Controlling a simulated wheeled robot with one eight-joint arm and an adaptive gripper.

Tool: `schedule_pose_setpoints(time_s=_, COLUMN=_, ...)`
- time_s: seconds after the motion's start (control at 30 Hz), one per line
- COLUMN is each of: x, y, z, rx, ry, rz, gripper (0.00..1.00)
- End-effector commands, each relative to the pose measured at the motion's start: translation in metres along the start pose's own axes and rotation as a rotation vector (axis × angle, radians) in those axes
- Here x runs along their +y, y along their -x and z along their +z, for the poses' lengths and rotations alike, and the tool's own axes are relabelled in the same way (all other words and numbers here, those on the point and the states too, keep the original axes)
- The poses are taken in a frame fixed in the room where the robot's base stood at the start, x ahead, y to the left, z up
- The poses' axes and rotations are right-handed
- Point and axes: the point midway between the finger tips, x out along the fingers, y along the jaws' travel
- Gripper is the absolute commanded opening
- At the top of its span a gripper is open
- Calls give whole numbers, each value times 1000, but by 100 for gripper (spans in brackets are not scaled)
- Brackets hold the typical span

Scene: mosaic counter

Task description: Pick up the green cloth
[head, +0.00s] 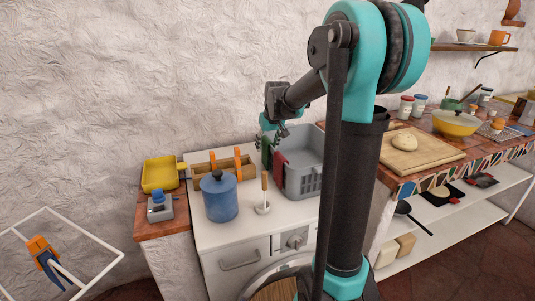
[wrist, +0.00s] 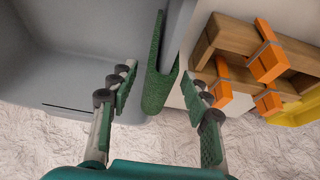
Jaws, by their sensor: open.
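The green cloth (wrist: 160,85) hangs folded over the wall of the grey basket (wrist: 60,70). In the head view the green cloth (head: 266,150) shows as a narrow strip at the basket's left side, below my gripper (head: 272,130). In the wrist view my gripper (wrist: 160,90) is open, with one textured finger on each side of the cloth. Neither finger visibly touches it. How deep the cloth sits between the fingers I cannot tell.
A dark red cloth (head: 280,170) hangs on the basket close to the green one. A wooden rack with orange clamps (head: 225,168) stands left of the basket. A blue pot (head: 219,199) and a wooden-handled tool (head: 264,195) stand in front. A yellow tray (head: 160,174) is farther left.

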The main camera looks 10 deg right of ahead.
Motion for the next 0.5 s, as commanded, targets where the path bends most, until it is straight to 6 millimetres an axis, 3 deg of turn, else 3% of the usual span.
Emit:
schedule_pose_setpoints(time_s=0.33, x=3, y=-42, z=0, rx=0, ry=0, rz=0, gripper=48)
schedule_pose_setpoints(time_s=0.5, x=3, y=-52, z=0, rx=0, ry=0, rz=0, gripper=48)
